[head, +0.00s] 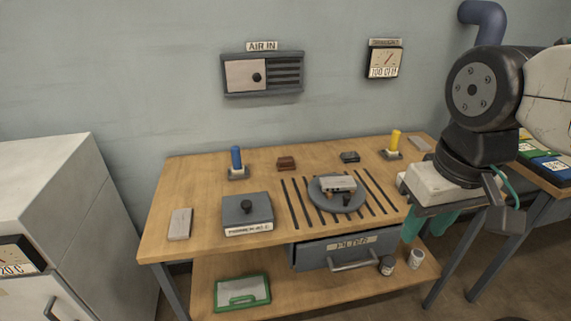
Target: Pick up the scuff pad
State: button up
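A small reddish-brown block (286,163), which looks like the scuff pad, lies flat near the back of the wooden workbench (215,178), right of the blue-handled tool. Nothing touches it. My gripper (426,229) hangs at the bench's right front, well to the right of the pad and nearer the camera. Its two teal fingers point down and stand apart, with nothing seen between them. The arm covers part of the bench's right end.
A grey lidded box (247,214), a round plate (323,199) with a metal block (338,184), a blue-handled tool (237,160), a yellow-handled tool (394,144) and a dark block (350,157) stand on the bench.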

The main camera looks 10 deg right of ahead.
aim_at(284, 163)
jog(key=k, duration=0.45)
jog(key=u, duration=0.2)
jog(key=i, duration=1.55)
jog(key=z, duration=0.2)
